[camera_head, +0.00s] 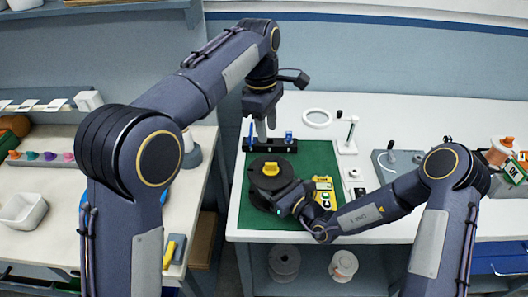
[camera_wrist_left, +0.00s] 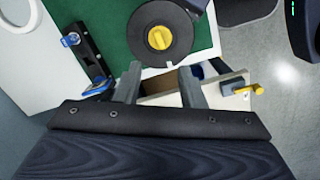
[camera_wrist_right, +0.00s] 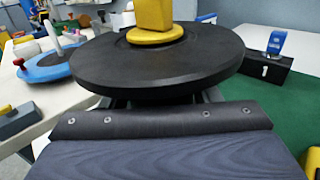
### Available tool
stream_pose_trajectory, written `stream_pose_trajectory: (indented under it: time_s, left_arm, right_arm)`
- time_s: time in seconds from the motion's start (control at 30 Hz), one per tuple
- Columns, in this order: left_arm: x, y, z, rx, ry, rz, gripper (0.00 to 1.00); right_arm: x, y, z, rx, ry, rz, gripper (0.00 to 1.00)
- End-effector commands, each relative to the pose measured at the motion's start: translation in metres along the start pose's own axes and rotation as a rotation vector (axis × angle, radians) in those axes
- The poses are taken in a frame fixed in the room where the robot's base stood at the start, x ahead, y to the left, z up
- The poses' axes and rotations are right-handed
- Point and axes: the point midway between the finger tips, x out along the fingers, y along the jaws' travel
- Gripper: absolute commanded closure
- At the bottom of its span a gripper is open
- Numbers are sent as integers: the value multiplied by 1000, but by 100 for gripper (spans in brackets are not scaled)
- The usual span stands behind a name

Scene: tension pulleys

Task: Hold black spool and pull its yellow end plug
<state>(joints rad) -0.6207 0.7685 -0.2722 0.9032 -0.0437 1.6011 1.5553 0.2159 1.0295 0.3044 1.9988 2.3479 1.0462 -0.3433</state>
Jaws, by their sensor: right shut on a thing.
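The black spool (camera_head: 262,183) stands on the green mat (camera_head: 315,157) with the yellow end plug (camera_head: 270,168) upright in its top centre. In the left wrist view the spool (camera_wrist_left: 180,28) and plug (camera_wrist_left: 159,38) lie beyond my left fingers. My left gripper (camera_head: 264,133) is open and empty, above and behind the spool, apart from the plug. My right gripper (camera_head: 285,198) is shut on the spool from its front right side. In the right wrist view the spool's wide disc (camera_wrist_right: 155,70) hides most of my right fingers, and the plug (camera_wrist_right: 153,20) rises above it.
A black rack (camera_head: 285,146) with blue-topped pieces stands at the mat's back edge. A yellow device (camera_head: 323,190) lies right of the spool. A side bench (camera_head: 40,178) is at left.

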Motion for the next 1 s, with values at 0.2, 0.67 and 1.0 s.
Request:
stream_pose_trajectory:
  time_s: [0.2, 0.67, 1.0]
  left_arm:
    - [0, -9, -20, -355, -144, 42, 64]
    - [60, -6, -12, -430, -173, 43, 64]
    - [109, -2, -4, -429, -174, 45, 64]
  right_arm:
    - [0, 0, 0, 0, 0, -1, 72]
    - [0, 0, 0, 0, 0, 0, 72]
    - [0, 0, 0, 0, 0, -1, 72]
